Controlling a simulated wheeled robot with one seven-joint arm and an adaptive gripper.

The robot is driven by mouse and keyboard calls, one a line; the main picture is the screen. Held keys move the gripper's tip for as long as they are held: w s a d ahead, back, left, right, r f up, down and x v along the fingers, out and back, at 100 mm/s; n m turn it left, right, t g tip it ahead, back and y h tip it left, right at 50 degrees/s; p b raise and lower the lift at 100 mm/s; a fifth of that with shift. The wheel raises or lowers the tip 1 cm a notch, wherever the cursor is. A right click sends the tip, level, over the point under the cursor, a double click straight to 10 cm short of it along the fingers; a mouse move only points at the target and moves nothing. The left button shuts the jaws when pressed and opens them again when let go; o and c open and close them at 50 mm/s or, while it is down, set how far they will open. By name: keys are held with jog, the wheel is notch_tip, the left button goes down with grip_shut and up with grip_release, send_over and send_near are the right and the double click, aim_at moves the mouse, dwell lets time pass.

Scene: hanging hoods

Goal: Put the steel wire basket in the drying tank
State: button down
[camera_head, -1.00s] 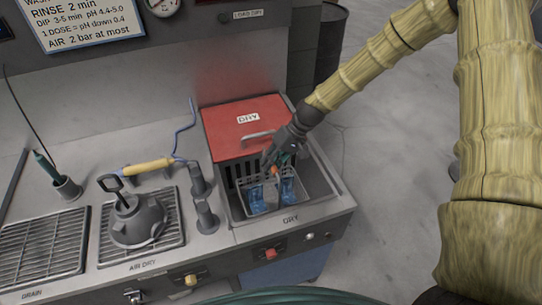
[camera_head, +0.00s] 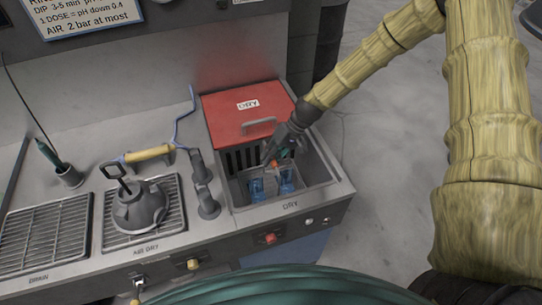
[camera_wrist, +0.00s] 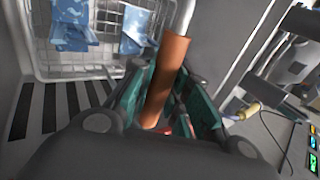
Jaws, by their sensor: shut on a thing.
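The steel wire basket (camera_head: 270,186) hangs inside the open front part of the drying tank (camera_head: 326,172), with blue patterned pieces in it. My gripper (camera_head: 272,160) is above it, shut on the orange grip of the basket's handle. In the wrist view, the teal finger pads of my gripper (camera_wrist: 160,105) close around the orange grip, and the wire basket (camera_wrist: 88,72) shows beyond at upper left. Whether the basket's base touches the tank floor cannot be told. The tank's red lid (camera_head: 228,110), marked DRY, stands behind the basket.
A grey pot-like tool with a handle (camera_head: 140,206) stands on the air-dry grate (camera_head: 112,232) to the left. Grey posts (camera_head: 206,206) and a yellow-handled tool with a blue hose (camera_head: 150,153) lie left of the tank. Floor (camera_head: 385,150) to the right is clear.

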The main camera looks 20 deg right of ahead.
jog(key=shift+f+b, duration=0.45)
jog(key=shift+f, duration=0.15)
jog(key=c, duration=1.4)
grip_release()
jog(key=shift+o, duration=0.2)
jog(key=shift+r+p, duration=0.55)
jog(key=shift+r, duration=0.25)
jog(key=shift+d+r+b, duration=0.25)
jog(key=shift+d+b, duration=0.05)
jog(key=shift+b, duration=0.1)
jog(key=b+v, duration=0.3)
jog(key=v, duration=0.8)
